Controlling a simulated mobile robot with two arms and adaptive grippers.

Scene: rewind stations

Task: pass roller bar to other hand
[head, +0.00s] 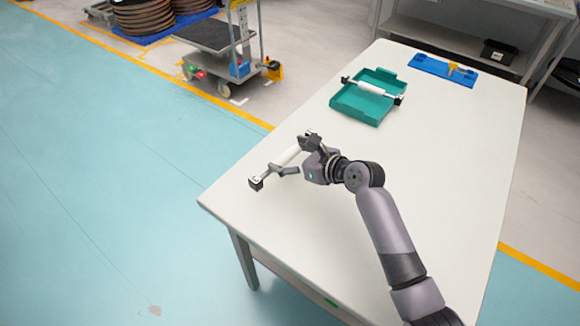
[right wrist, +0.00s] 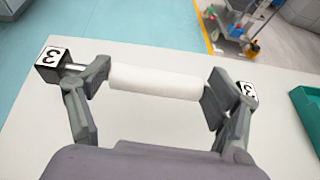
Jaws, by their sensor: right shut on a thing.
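The roller bar (head: 287,158) has a white roller and black-and-white end blocks. My right gripper (head: 291,156) is shut on it and holds it near the table's left edge. In the right wrist view the white roller (right wrist: 155,82) lies lengthwise between the two fingers, with an end block marked 3 beyond each finger. Whether the bar touches the table is hard to tell. A second roller bar (head: 371,89) lies across the teal tray (head: 357,107), its ends at the rim. My left gripper is in neither view.
The white table (head: 440,155) is mostly clear around my right arm. A blue holder (head: 430,65) with a yellow part stands at its far end. A cart (head: 212,38) and coil stacks stand on the floor beyond. Shelving with a black box (head: 498,52) is behind.

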